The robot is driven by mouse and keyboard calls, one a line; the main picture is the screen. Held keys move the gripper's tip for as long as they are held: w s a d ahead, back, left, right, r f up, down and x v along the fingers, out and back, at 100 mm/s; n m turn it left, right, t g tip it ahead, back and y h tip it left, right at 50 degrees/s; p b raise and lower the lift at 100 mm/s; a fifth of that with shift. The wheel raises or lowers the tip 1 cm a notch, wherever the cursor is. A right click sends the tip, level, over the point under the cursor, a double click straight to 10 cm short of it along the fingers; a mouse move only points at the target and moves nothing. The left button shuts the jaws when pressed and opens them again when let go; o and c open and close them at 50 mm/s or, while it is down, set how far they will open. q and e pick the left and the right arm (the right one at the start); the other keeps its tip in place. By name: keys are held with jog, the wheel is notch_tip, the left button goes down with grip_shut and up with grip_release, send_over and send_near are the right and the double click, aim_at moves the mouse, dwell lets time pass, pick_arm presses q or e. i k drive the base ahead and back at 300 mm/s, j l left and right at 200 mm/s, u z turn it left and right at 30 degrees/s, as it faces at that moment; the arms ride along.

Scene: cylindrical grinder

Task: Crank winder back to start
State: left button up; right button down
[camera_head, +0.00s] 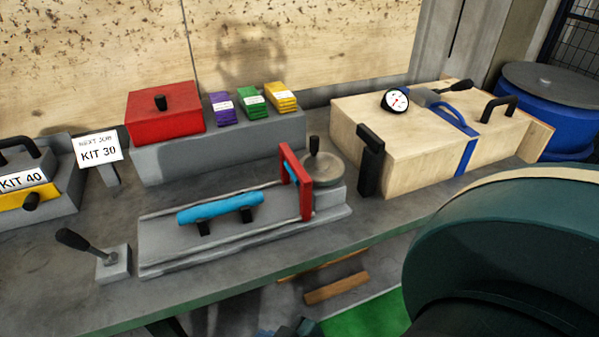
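The winder is a round grey disc (325,169) with an upright black crank knob (314,146) near its back left edge. It sits at the right end of a long grey metal base (165,243) on the bench. A red upright frame (305,188) stands just left of the disc and hides part of it. A light blue bar (222,208) on two dark supports lies along the base. Neither of my grippers is clearly in view, and nothing touches the crank.
A lever (74,242) stands front left, near KIT 40 (25,180) and KIT 30 (98,150) signs. A red box (163,114) and coloured packs (252,103) sit behind. A wooden case (395,160) stands right. A large dark green rounded body (500,250) fills the lower right.

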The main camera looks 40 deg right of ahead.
aim_at(324, 168)
jog(key=z, duration=0.9)
